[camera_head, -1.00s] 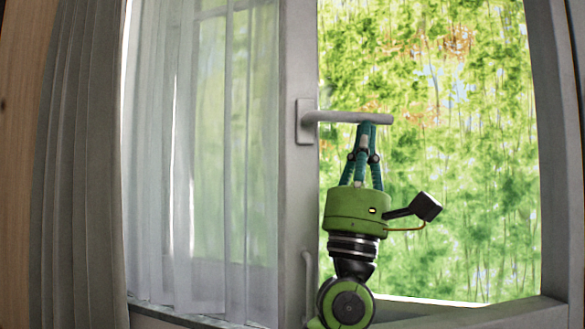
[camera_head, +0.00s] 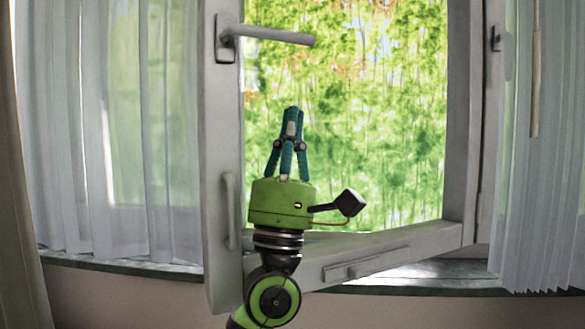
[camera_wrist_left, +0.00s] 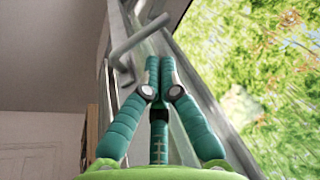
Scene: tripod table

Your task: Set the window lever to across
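The grey window lever (camera_head: 275,35) sticks out sideways from its plate on the sash's left upright, pointing right and lying nearly level. It also shows in the left wrist view (camera_wrist_left: 140,36), above and left of the fingertips. My left gripper (camera_head: 292,110) points up below the lever, with a clear gap in the picture between fingertips and lever. Its teal fingers meet at the tips in the left wrist view (camera_wrist_left: 160,62), and nothing shows between them. My right gripper is in neither view.
The window sash (camera_head: 222,160) stands swung inward, its bottom rail (camera_head: 385,255) in front of the sill (camera_head: 430,285). A smaller grey handle (camera_head: 229,210) sits lower on the same upright. Sheer curtains (camera_head: 135,130) hang at both sides.

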